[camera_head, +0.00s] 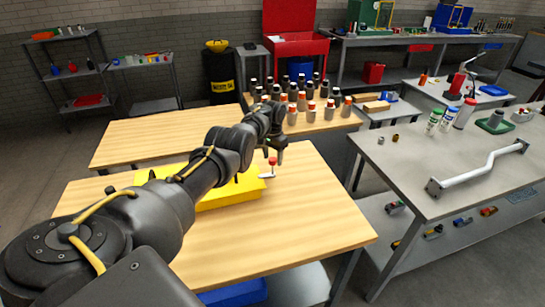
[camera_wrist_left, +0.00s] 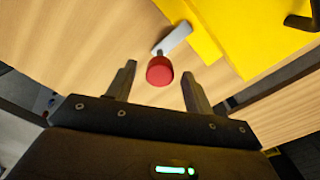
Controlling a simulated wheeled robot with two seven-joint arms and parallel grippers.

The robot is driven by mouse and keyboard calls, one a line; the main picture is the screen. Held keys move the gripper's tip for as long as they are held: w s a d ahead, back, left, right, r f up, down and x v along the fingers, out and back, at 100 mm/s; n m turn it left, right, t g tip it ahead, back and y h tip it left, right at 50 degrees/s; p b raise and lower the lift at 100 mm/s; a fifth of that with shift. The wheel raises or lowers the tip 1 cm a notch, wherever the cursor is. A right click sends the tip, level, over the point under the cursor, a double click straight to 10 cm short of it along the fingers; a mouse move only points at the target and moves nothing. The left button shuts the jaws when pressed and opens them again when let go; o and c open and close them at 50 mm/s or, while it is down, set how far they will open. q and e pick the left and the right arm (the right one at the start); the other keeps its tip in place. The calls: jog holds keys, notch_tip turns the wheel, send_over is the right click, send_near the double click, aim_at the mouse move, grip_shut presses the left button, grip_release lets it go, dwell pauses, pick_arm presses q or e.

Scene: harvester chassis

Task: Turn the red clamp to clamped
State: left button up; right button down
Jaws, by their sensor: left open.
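The red clamp (camera_head: 272,161) has a red knob on a light metal arm at the right edge of a yellow block (camera_head: 232,193) on the wooden table. In the left wrist view the red knob (camera_wrist_left: 160,71) lies between and just beyond the fingertips, with its grey arm (camera_wrist_left: 174,38) reaching toward the yellow block (camera_wrist_left: 235,35). My left gripper (camera_head: 272,150) is open above the knob; its two fingers (camera_wrist_left: 157,82) stand apart on either side of it in the wrist view. My right gripper is not in view.
A second wooden table (camera_head: 140,137) stands behind, with several orange-and-black-topped bottles (camera_head: 300,101) on a table beyond. A grey workbench (camera_head: 400,165) with a white bent bar (camera_head: 480,170) is at the right. The front right of the wooden table (camera_head: 310,215) is clear.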

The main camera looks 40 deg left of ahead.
pick_arm(q)
notch_tip(320, 180, up, 3)
jog(key=shift+r+p, duration=0.1)
jog(key=shift+p, duration=0.7)
notch_tip(320, 180, up, 7)
jog(key=shift+r, duration=0.2)
